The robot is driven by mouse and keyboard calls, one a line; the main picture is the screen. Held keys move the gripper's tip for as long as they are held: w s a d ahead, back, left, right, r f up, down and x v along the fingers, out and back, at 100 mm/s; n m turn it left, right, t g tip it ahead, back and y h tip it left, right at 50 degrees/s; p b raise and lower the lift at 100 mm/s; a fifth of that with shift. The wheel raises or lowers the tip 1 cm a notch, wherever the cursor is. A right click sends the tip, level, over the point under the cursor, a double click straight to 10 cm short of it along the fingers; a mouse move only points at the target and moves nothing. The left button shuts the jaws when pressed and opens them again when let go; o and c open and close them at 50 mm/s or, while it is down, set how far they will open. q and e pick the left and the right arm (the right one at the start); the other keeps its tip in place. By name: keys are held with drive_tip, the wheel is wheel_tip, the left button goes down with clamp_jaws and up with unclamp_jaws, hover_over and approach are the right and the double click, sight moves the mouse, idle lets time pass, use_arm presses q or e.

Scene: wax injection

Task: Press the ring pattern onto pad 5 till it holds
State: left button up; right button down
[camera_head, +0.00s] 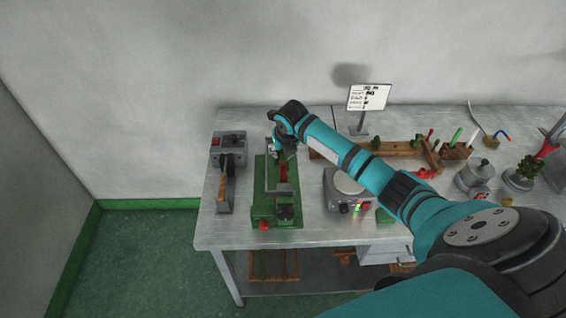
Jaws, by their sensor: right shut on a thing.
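My right gripper (278,154) reaches in from the right and points down over the back of a green fixture (262,208) on the bench. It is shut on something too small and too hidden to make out. A dark red piece (283,173) stands in the fixture just below and in front of the gripper. Whether they touch cannot be told. I cannot pick out the ring pattern or pad 5 at this size. My left gripper is not in view.
A grey device with a wooden handle (222,190) stands left of the fixture. A round-topped hotplate (346,183) stands to its right, close under my right arm. A sign (369,98), a wooden rack (455,152) and a metal pot (475,180) stand farther right. The bench's front left corner is clear.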

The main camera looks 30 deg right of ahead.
idle(0.3)
drive_tip(key=c, duration=0.6)
unclamp_jaws()
drive_tip(key=shift+o, duration=0.2)
drive_tip(key=shift+r, duration=3.5)
